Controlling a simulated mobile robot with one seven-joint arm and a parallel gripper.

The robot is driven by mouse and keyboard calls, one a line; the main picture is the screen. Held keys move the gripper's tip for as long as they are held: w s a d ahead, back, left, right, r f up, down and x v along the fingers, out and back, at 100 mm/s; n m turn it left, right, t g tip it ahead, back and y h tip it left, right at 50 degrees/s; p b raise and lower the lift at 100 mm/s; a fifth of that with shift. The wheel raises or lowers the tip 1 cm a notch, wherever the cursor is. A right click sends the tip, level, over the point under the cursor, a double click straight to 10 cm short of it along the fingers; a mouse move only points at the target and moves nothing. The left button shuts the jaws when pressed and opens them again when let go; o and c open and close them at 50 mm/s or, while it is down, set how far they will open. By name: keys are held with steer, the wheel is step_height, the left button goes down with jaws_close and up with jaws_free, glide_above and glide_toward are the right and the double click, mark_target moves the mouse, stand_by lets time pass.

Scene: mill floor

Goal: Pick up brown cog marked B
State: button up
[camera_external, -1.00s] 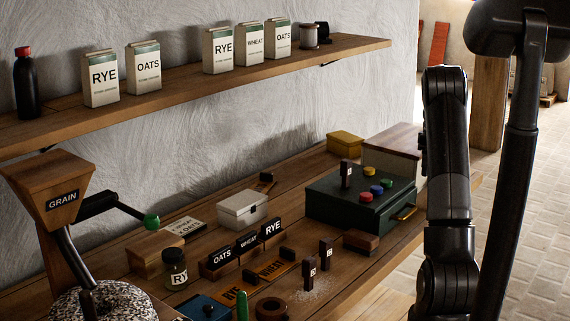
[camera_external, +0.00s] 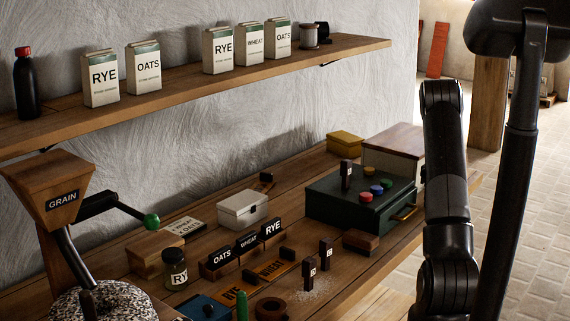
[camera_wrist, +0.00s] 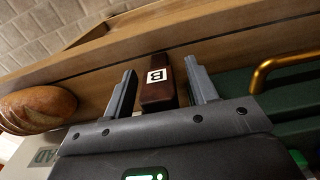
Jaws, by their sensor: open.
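The dark reddish-brown cog (camera_wrist: 157,92), a block with a white label marked B, shows in the wrist view beside the green drawer box. Its letter appears upside down. My gripper (camera_wrist: 160,66) is open, with one finger on each side of the cog and visible gaps between. I cannot tell how far the fingertips reach down along it. In the external view neither this cog nor my gripper can be made out; my arm covers the bench's right end.
The green drawer box (camera_external: 325,207) has a brass handle (camera_wrist: 284,66) close to the right finger. A bread loaf (camera_wrist: 38,108) lies to the left. Two dark labelled pegs, one nearer (camera_external: 310,274) and one farther (camera_external: 325,258), stand mid-bench. A wooden block (camera_external: 361,241) lies before the box.

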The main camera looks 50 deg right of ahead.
steer(key=shift+f, duration=0.25)
steer(key=c, duration=1)
steer(key=shift+c, duration=0.2)
steer(key=shift+r, duration=0.1)
